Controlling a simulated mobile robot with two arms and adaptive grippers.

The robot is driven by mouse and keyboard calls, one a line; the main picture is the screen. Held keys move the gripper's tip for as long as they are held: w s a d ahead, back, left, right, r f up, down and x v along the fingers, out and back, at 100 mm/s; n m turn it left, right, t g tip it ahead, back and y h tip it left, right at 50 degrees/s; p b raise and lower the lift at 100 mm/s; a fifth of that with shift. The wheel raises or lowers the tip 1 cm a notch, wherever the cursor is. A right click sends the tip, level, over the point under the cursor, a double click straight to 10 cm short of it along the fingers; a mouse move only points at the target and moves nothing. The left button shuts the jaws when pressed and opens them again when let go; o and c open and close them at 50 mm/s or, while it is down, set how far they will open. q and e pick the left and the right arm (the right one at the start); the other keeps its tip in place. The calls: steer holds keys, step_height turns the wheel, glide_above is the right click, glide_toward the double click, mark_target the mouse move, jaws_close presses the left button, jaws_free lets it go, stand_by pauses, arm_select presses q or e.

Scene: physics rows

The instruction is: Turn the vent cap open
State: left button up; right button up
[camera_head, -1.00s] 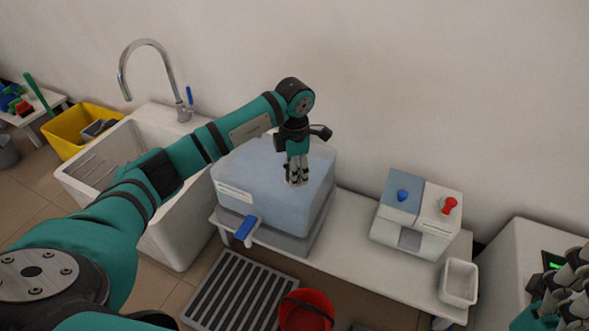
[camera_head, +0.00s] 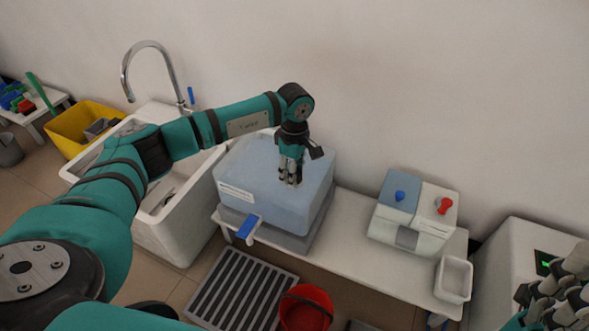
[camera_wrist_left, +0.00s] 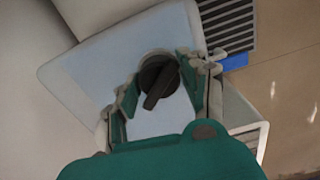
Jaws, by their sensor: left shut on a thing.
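The vent cap (camera_wrist_left: 155,74) is a dark round knob with a raised bar, on top of the light blue box (camera_head: 262,160). In the left wrist view its bar lies at a slant. My left gripper (camera_head: 290,181) points down onto the box top and is shut on the cap, with its fingers on both sides of it in the left wrist view. In the head view the fingers hide the cap. My right gripper (camera_head: 556,298) is at the lower right edge, partly cut off, away from the box; its fingers are hard to read.
The box stands on a white bench (camera_head: 345,226), with a blue handle (camera_head: 247,227) at its front. Right of it are a small machine with blue and red knobs (camera_head: 413,215) and a white tray (camera_head: 454,279). A sink (camera_head: 170,225) stands left. A red bucket (camera_head: 305,309) stands in front.

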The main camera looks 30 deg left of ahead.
arm_select(q)
steer(key=m, duration=0.5)
steer(key=shift+w+a+r+m, duration=0.15)
steer(key=shift+w+m, duration=0.05)
steer(key=shift+m, duration=0.6)
steer(key=shift+c, duration=0.2)
steer(key=shift+s+d, duration=0.15)
steer(key=shift+d, duration=0.05)
steer(key=o, duration=1.2)
step_height(320, 180, up, 12)
steer(key=shift+f, duration=0.15)
